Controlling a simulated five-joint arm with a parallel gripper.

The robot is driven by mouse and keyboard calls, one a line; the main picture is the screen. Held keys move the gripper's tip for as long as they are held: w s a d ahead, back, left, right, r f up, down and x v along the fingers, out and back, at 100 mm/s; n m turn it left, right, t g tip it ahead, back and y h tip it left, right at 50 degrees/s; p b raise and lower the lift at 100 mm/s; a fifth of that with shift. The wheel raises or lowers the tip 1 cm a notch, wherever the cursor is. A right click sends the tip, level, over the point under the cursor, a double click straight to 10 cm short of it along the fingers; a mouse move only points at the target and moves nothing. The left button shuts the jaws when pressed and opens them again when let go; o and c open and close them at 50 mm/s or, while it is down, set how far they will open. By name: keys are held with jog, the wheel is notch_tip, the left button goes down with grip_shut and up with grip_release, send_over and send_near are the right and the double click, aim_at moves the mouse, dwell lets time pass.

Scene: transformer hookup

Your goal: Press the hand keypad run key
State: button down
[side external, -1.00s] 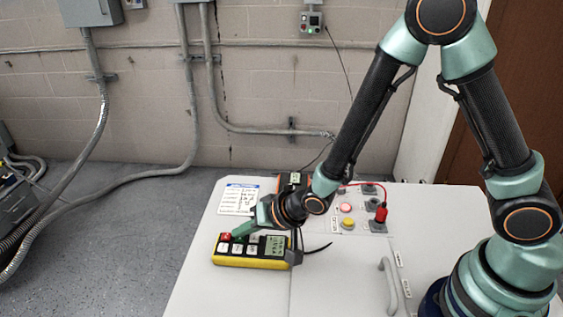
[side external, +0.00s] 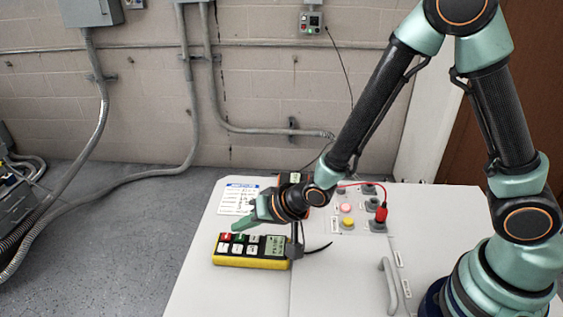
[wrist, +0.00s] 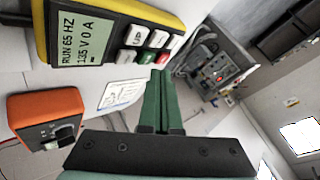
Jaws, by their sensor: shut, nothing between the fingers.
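The hand keypad (side external: 277,264) is a yellow-edged box lying on the light cabinet top, with a display and two rows of keys. Its red key (side external: 226,237) and green key (side external: 239,238) show at the left of the back row. My gripper (side external: 238,228) is shut and empty, its green fingers just above and behind the green key, seemingly apart from it. In the wrist view the display (wrist: 80,42) reads RUN 65 HZ, and the green key (wrist: 146,57) sits left of the fingertips. I cannot read a label on the green key.
An orange-cased device (wrist: 45,112) stands behind the keypad. A printed card (side external: 239,198) lies at the back left. Pink and yellow buttons (side external: 347,222), a red plug (side external: 381,213) with its lead, and a handle (side external: 387,280) are to the right.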

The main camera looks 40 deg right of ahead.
jog(key=shift+r, duration=2.45)
jog(key=s+d+r+n+g+h, duration=0.1)
jog(key=s+d+r+n+h, duration=0.15)
jog(key=d+r, duration=0.75)
jog(key=s+d+r+n+g, duration=0.1)
jog(key=s+d+r, duration=0.1)
jog(key=s+d, duration=0.2)
jog(key=s+d+r+n+h, duration=0.1)
jog(key=s+d+r, duration=0.1)
jog(key=s+d, duration=0.3)
jog(key=shift+s+d+r+g, duration=0.15)
jog(key=shift+s+r+g, duration=0.2)
jog(key=shift+s, duration=0.35)
